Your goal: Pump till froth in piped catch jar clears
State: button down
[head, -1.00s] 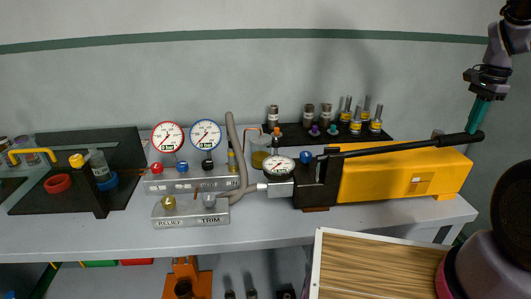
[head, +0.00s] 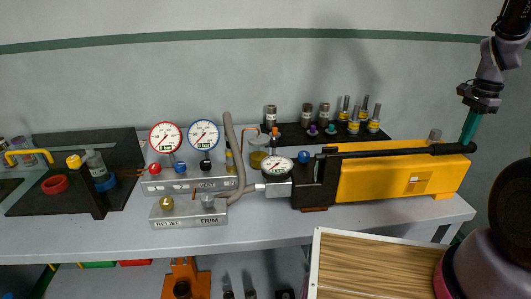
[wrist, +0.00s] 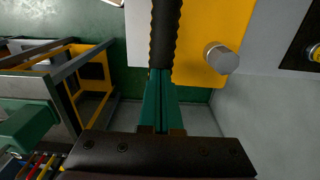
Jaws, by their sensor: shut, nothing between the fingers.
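The yellow hand pump (head: 400,175) lies on the bench with its long black handle (head: 395,150) low, almost level along its top. My gripper (head: 468,135) has its green fingers shut at the handle's right end. In the wrist view the closed fingers (wrist: 160,85) meet the end of the black ribbed grip (wrist: 165,35), with no gap between the fingers. The catch jar (head: 259,150) stands behind the pump's dial gauge (head: 276,166), with yellowish content low in it and a copper pipe at its top. Froth is too small to tell.
Several fittings stand on a black rack (head: 350,133) behind the pump. A wood-topped surface (head: 370,265) is in front.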

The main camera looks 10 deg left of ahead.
jog(key=r, duration=0.7)
jog(key=shift+s+a, duration=0.15)
jog(key=shift+a, duration=0.2)
notch_tip(320, 180, up, 7)
jog(key=a, duration=0.2)
jog(key=shift+s+r, duration=0.2)
jog(key=shift+s, duration=0.1)
